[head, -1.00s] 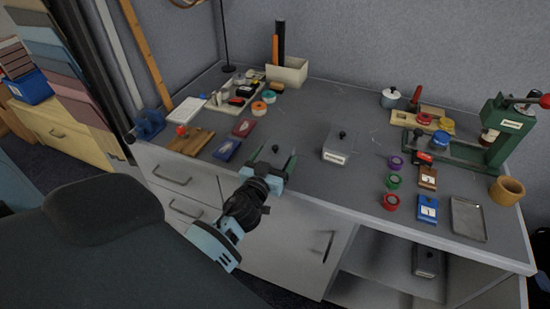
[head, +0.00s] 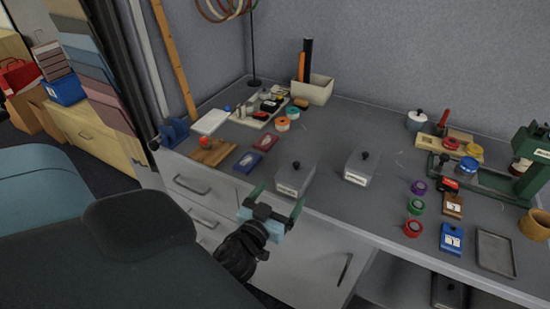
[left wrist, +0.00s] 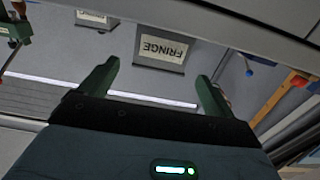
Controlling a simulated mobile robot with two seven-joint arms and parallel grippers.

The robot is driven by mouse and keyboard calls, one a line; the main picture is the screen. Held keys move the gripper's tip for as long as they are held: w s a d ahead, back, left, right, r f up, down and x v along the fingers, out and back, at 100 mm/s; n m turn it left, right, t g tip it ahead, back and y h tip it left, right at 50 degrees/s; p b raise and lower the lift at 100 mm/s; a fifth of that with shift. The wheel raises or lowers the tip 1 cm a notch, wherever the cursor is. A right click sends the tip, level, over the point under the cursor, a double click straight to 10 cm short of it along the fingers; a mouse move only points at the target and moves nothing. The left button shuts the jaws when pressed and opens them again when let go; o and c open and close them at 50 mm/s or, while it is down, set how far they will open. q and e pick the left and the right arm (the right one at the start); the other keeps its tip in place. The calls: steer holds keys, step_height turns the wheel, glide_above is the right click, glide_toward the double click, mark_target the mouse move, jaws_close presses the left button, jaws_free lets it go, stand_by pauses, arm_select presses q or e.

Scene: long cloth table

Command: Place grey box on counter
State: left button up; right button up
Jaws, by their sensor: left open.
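A grey box with a black knob and a white label (head: 294,180) stands upright on the grey counter (head: 320,142) near its front edge. A second, similar grey box (head: 359,169) stands to its right. My left gripper (head: 279,196) is open and empty, just in front of the first box and apart from it. In the left wrist view, that box, labelled FRINGE upside down (left wrist: 163,50), is ahead of and between the spread green fingers (left wrist: 157,82). The second box (left wrist: 95,19) shows at upper left there. My right gripper is not in view.
A third grey box (head: 448,293) is partly visible on the shelf below. Red and blue small cases (head: 257,150), a wooden board (head: 213,152) and a parts tray (head: 262,112) lie to the left. Colored rings (head: 415,206) and a metal tray (head: 494,253) lie to the right.

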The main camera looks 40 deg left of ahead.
arm_select(q)
steer(key=shift+v, duration=1.25)
steer(key=s+d+f+m+g+h, duration=0.2)
steer(key=s+d+f+g, duration=0.25)
steer(key=s+f, duration=0.75)
steer(key=s+d+f+m+g+h, duration=0.1)
steer(key=s+d+f+g+h, duration=0.1)
steer(key=s, duration=0.8)
steer(key=s+d+f+m+g+h, duration=0.1)
steer(key=s+d+f+g, duration=0.3)
steer(key=s+f, duration=0.5)
steer(key=shift+s+d+m+h, duration=0.3)
steer(key=shift+s+d+h, duration=0.25)
steer(key=shift+d, duration=0.5)
